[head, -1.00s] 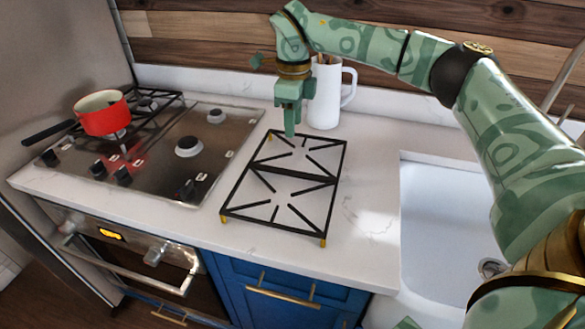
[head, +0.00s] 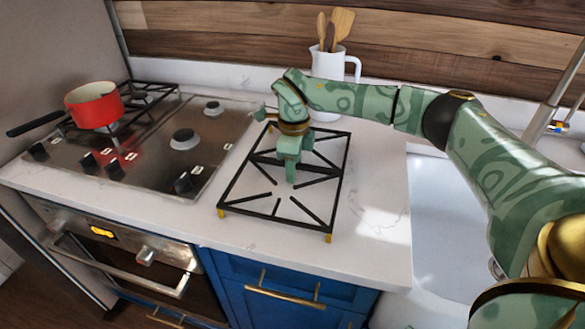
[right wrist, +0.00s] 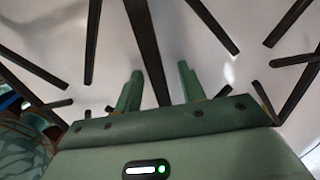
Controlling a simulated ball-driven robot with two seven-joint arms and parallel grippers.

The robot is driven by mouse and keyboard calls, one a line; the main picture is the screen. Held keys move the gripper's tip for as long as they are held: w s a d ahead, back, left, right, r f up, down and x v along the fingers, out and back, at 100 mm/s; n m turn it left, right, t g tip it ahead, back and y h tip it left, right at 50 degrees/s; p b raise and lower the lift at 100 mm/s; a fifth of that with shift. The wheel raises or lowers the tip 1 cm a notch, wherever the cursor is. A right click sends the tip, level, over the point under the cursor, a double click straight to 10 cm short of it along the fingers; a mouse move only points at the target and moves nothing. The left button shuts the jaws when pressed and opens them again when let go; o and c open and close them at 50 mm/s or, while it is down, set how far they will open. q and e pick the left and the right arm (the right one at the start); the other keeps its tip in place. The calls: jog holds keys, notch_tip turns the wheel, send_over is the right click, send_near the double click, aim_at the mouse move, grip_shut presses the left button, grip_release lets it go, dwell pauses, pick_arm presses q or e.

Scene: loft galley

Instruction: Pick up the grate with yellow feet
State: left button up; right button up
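The black grate with yellow feet (head: 275,218) lies on the white counter, right of the cooktop. Its two front yellow feet show at its near corners. My right gripper (head: 291,172) points down over the grate's middle crossbar, and my wrist hides part of its far half. In the right wrist view the two green fingers (right wrist: 160,88) are apart, with a dark grate bar (right wrist: 148,50) running between them. I cannot tell whether they touch the bar. My left gripper is not in view.
The steel cooktop (head: 150,150) is at the left, with a red pot (head: 95,106) on its rear-left grate and a bare burner (head: 185,139). A white utensil jug (head: 327,68) stands behind my right wrist. A sink (head: 440,220) is at the right.

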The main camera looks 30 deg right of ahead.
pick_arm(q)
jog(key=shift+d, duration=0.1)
pick_arm(e)
grip_shut()
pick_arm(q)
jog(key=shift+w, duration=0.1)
